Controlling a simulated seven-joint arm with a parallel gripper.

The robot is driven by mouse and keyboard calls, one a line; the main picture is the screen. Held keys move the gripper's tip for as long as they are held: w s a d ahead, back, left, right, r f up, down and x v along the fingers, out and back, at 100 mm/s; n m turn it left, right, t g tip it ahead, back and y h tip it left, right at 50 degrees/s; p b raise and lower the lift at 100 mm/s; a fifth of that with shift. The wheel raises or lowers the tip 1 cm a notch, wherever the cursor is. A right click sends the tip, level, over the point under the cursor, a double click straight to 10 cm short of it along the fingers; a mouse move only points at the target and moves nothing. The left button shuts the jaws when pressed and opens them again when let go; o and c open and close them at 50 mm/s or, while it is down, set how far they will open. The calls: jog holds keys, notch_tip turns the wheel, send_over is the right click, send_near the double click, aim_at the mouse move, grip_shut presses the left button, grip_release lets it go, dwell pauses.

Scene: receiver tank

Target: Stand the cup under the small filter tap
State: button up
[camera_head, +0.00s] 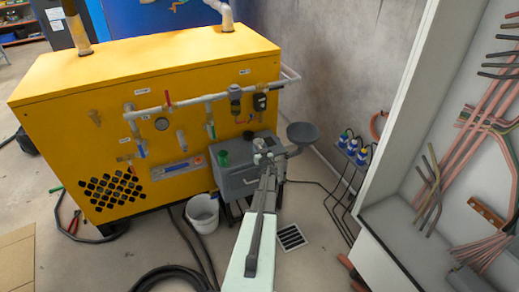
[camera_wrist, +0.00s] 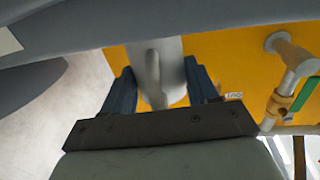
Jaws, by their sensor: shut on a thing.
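My gripper (camera_wrist: 159,72) is shut on a light grey cup (camera_wrist: 173,65); its two dark blue fingers sit on either side of the cup, and a handle-like strip runs down the cup's near side. In the head view my gripper (camera_head: 262,155) is above the grey box in front of the yellow machine, and the pale cup (camera_head: 259,144) shows small at its end. Two filter units, a left one (camera_head: 235,100) and a darker right one (camera_head: 260,101), hang from the pipe above. I cannot tell which carries the small filter tap. The cup's base and contents cannot be made out.
The grey box (camera_head: 235,183) holds a green item (camera_head: 223,158) left of my gripper. A white bucket (camera_head: 203,213) and black hoses stand on the floor to the left. The yellow machine (camera_head: 65,130) is behind. A pipe with a brass valve (camera_wrist: 279,103) is close at right in the wrist view.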

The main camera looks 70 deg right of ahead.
jog(key=shift+f, duration=0.2)
jog(key=o, duration=1.2)
jog(key=shift+c, duration=0.2)
jog(key=v, duration=1.4)
jog(key=shift+s+d, duration=0.2)
